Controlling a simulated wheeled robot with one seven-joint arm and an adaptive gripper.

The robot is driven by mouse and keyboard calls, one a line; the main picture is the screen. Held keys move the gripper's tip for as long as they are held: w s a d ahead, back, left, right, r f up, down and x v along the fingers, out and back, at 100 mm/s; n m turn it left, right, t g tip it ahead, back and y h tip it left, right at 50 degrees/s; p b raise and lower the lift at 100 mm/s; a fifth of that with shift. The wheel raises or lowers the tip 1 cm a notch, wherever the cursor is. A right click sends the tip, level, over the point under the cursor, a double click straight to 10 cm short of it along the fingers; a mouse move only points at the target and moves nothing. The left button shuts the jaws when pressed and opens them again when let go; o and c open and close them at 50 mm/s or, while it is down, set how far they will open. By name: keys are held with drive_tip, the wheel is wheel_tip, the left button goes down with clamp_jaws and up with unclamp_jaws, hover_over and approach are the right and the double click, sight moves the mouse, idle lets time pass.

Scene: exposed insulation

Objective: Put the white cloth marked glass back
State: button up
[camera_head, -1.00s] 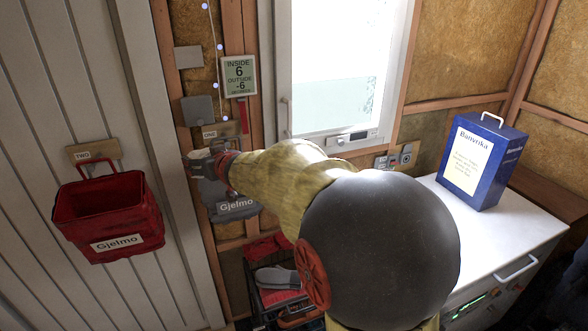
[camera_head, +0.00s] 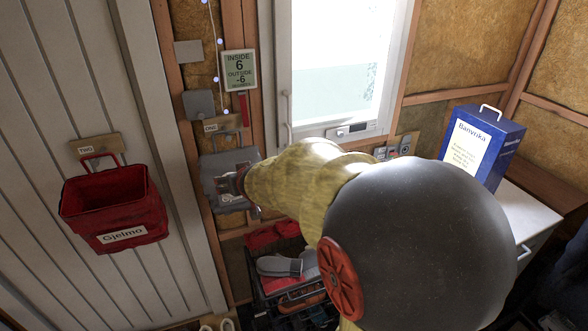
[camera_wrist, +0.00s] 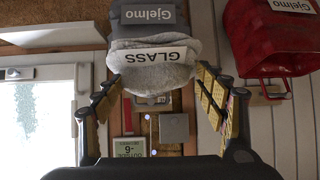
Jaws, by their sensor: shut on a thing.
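The white cloth (camera_wrist: 155,70), looking light grey and labelled GLASS, is bunched between the fingers of my gripper (camera_wrist: 158,80) in the wrist view. My gripper is shut on it, with a finger at each side. In the head view my gripper (camera_head: 232,190) is in front of the grey bin (camera_head: 215,165) that hangs under the ONE plate. In the wrist view the grey bin (camera_wrist: 148,14), labelled Gjelmo, is just beyond the cloth. I cannot tell whether the cloth touches or enters the bin.
A red Gjelmo bin (camera_head: 115,205) hangs under the TWO plate at the left. A window (camera_head: 335,70) and a white cabinet (camera_head: 525,215) with a blue Banvrika box (camera_head: 482,145) are to the right. A dark crate (camera_head: 290,290) with shoes stands below.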

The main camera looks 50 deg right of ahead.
drive_tip(key=s+f+m+g, duration=0.5)
drive_tip(key=s+f, duration=1)
drive_tip(key=s, duration=0.4)
drive_tip(key=shift+a+g, duration=0.4)
drive_tip(key=shift+g, duration=0.3)
drive_tip(key=shift+s, duration=0.1)
drive_tip(key=shift+r, duration=0.15)
